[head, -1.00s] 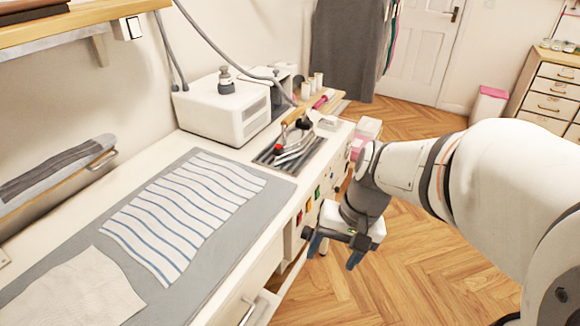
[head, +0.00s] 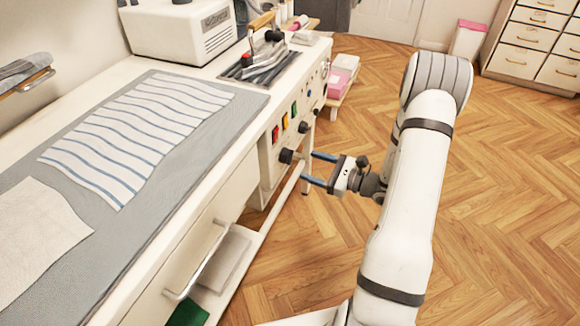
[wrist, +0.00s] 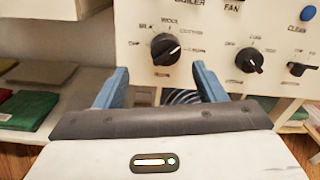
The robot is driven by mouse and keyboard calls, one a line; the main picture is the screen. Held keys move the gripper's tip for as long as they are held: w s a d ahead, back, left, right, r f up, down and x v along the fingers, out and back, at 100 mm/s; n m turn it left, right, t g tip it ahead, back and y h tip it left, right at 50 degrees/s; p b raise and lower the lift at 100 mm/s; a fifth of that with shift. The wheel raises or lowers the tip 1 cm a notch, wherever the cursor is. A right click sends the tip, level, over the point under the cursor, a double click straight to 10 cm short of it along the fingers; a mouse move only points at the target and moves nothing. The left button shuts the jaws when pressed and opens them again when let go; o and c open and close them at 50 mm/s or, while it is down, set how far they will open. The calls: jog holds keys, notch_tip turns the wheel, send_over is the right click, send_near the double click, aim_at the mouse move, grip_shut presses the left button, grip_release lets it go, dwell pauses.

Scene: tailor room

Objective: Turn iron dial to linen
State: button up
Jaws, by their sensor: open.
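The nearest black dial (head: 286,156) sits on the cream front panel below the table top, and it also shows in the wrist view (wrist: 165,49). There its labels include WOOL at the top and what looks like COTTON at upper right; a label further right is blurred. The pale pointer mark leans to the right and slightly up. My gripper (head: 308,168) is open and empty, its blue fingers pointing at the panel. In the wrist view the dial lies ahead of the gap between the fingertips (wrist: 160,88), apparently untouched. The iron (head: 265,60) rests on a ribbed plate on the table.
A second dial (wrist: 249,60) and a third (wrist: 298,69) sit to the right. Coloured switches (head: 284,122) are above on the panel. A drawer handle (head: 195,262) juts out at the near side. A lower shelf holds folded cloth (wrist: 27,108).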

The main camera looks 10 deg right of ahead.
aim_at(291, 158)
jog(key=x, duration=0.7)
jog(key=shift+w+d+f+m+t+b, duration=0.15)
jog(key=shift+w+f+m+t+b, duration=0.2)
jog(key=shift+w, duration=0.2)
jog(key=shift+c, duration=0.3)
jog(key=c, duration=0.9)
jog(key=shift+a, duration=0.25)
jog(key=shift+d, duration=0.2)
